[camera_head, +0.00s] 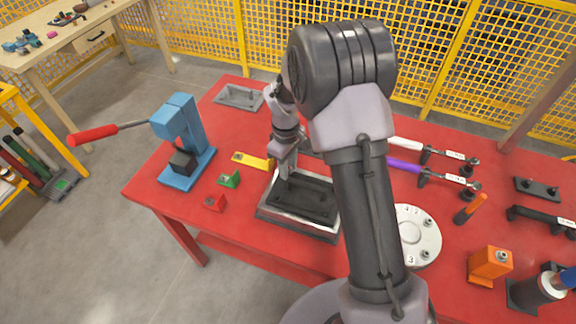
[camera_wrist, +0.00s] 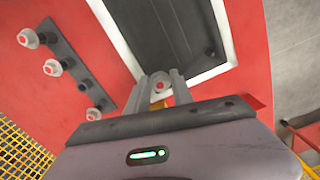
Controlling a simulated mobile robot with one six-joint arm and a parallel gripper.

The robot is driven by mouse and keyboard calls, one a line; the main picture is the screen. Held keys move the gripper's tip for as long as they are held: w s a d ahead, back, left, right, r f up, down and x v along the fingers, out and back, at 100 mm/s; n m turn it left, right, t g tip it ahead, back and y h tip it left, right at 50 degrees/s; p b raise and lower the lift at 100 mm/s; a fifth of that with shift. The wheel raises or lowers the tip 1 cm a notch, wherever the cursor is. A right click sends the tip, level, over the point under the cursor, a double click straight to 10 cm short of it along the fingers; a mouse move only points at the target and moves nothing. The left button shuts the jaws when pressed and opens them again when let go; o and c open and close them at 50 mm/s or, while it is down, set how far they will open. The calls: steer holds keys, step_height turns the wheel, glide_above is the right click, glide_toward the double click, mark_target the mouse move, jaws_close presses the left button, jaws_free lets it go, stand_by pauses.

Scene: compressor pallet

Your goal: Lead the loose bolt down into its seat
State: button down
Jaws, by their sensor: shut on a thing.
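My gripper (camera_wrist: 162,88) is shut on a bolt (camera_wrist: 161,86) with a pale head and red centre, which shows between the two fingers in the wrist view. In the head view my gripper (camera_head: 284,172) is over the far left part of a metal-rimmed tray (camera_head: 266,218) with a dark inside. The tray's pale rim (camera_wrist: 224,32) also shows in the wrist view. The bolt's lower end is hidden, so I cannot tell whether it touches anything. A seat for it cannot be made out clearly.
A dark strip (camera_wrist: 68,58) carries several red-centred bolt heads. A numbered round plate (camera_head: 413,231) lies right of my arm.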

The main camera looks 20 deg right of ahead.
steer(key=shift+f, duration=0.2)
steer(key=c, duration=1)
jaws_free()
steer(key=shift+c, duration=0.2)
steer(key=shift+r, duration=0.1)
step_height(320, 180, up, 17)
steer(key=p, duration=0.5)
steer(key=shift+w+a+p, duration=0.25)
steer(key=shift+w+p, duration=0.05)
steer(key=shift+p, duration=0.1)
steer(key=shift+r, duration=0.1)
